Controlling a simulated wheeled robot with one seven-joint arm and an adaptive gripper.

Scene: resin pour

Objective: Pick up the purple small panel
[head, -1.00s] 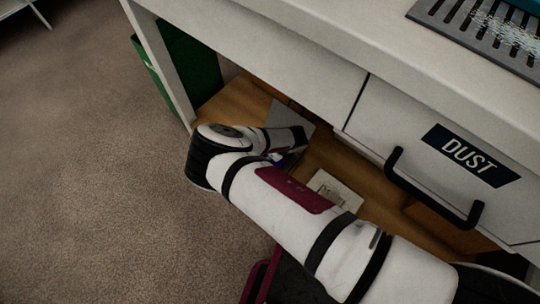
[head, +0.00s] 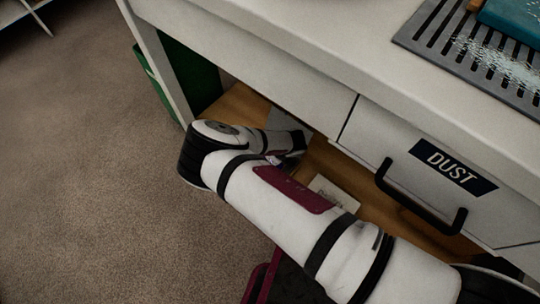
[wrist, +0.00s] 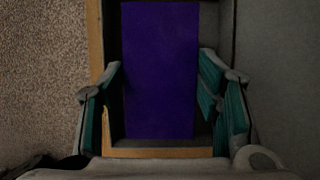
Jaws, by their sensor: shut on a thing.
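The purple small panel (wrist: 160,70) fills the middle of the wrist view as a flat, upright-looking rectangle. My gripper (wrist: 160,82) has its teal-padded fingers on either side of the panel, shut on it. The panel's lower end lies near a wooden edge (wrist: 160,153). In the head view my arm hides the gripper and nearly all of the panel.
A white desk (head: 250,45) with a drawer labelled DUST (head: 452,167) and a black handle stands over the wooden shelf (head: 243,103). A pale card (head: 336,190) lies on that shelf. A green bin (head: 185,75) stands at the left. Carpet on the left is clear.

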